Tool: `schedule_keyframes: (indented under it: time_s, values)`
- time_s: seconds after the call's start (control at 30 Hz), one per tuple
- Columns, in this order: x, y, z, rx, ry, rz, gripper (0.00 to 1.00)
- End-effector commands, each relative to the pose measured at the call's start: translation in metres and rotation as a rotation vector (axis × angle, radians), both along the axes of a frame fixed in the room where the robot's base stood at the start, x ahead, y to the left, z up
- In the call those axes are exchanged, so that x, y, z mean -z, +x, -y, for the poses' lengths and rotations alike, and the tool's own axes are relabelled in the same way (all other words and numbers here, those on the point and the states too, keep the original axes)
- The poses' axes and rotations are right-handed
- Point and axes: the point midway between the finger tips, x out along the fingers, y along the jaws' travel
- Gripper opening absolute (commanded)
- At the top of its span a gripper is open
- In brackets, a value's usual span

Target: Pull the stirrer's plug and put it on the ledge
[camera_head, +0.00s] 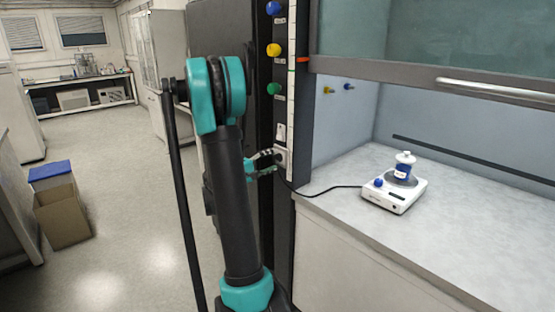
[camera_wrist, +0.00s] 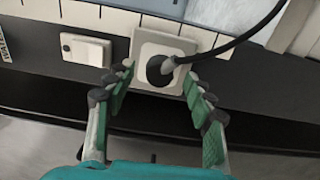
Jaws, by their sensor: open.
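The stirrer's black plug (camera_wrist: 158,70) sits in a square white wall socket (camera_wrist: 146,46), with its black cord leading off to the upper right in the wrist view. My gripper (camera_wrist: 159,78) is open, with its green-padded fingers on either side of the plug and their tips near the socket's lower edge. I cannot tell whether the fingers touch the plug. In the head view, my gripper (camera_head: 270,160) is at the socket (camera_head: 281,158) on the hood's dark post. The white stirrer (camera_head: 394,195) stands on the fume hood worktop, carrying a white-capped bottle (camera_head: 404,165) with a blue label.
A white switch (camera_wrist: 86,49) is left of the socket in the wrist view. Blue, yellow and green knobs (camera_head: 273,50) are above it on the post. The cord (camera_head: 325,190) crosses the worktop (camera_head: 420,250) edge. The hood sash (camera_head: 440,84) is raised. A cardboard box (camera_head: 62,213) stands on the floor.

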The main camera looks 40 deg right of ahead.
Motion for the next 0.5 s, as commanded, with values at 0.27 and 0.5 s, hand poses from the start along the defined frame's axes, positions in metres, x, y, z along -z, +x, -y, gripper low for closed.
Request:
schedule_keyframes:
  time_s: [0.27,0.5]
  values:
    - [0.000,0.001,0.015,0.000,0.000,0.000,0.53]
    - [0.000,0.001,0.015,-0.001,0.000,0.000,0.53]
